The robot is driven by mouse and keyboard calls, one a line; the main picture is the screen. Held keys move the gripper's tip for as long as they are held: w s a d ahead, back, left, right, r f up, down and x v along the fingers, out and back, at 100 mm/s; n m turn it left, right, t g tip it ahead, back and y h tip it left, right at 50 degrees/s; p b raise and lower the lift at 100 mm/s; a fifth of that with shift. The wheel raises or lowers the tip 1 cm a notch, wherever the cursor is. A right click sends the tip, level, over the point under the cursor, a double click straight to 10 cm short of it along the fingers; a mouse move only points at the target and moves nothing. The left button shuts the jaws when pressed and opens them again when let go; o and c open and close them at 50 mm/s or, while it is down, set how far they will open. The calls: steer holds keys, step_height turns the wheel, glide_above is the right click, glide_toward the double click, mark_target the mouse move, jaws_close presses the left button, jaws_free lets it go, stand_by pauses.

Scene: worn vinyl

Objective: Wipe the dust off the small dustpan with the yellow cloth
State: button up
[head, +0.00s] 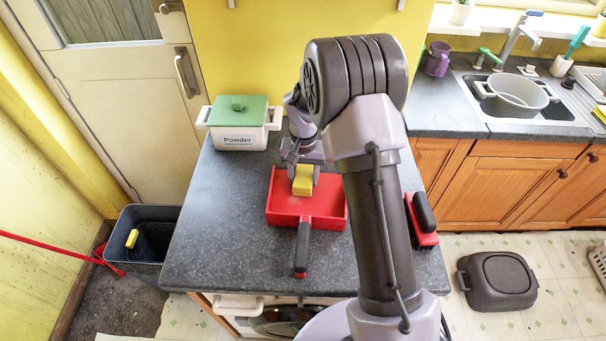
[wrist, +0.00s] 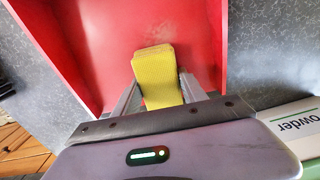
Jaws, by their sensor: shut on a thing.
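The small red dustpan (head: 328,207) lies on the dark grey countertop, its black-and-red handle (head: 302,249) pointing toward the front edge. The yellow cloth (head: 303,180) is a folded pad held in my gripper (head: 303,186), over the dustpan's pan area. In the wrist view, my gripper (wrist: 160,92) is shut on the cloth (wrist: 156,75), with a finger on each side. The red dustpan (wrist: 110,40) fills the middle there, with a faint greyish smudge on its surface beyond the cloth. I cannot tell whether the cloth touches the pan.
A white container labelled Powder with a green lid (head: 238,124) stands at the back left of the counter. A red brush with a black handle (head: 421,222) lies at the right edge. A dark bin (head: 145,262) stands on the floor left. Counter left of the dustpan is clear.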

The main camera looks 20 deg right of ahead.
mark_target(306, 189)
steer(key=shift+s+a+b, duration=0.2)
steer(key=shift+s, duration=0.55)
steer(key=shift+s+a+b, duration=0.15)
steer(key=shift+s+b, duration=0.05)
steer(key=shift+s, duration=0.6)
steer(key=shift+s+a+b, duration=0.2)
steer(key=shift+s, duration=0.55)
steer(key=shift+s+a+b, duration=0.2)
steer(key=shift+s+b, duration=0.05)
steer(key=shift+s, duration=0.6)
steer(key=shift+s+a+b, duration=0.15)
steer(key=shift+s+b, duration=0.1)
steer(key=shift+s, duration=0.6)
steer(key=shift+s+a+b, duration=0.2)
steer(key=shift+s+b, duration=0.05)
steer(key=shift+s, duration=0.6)
step_height(306, 189, up, 7)
steer(key=p, duration=0.5)
steer(key=shift+r, duration=0.1)
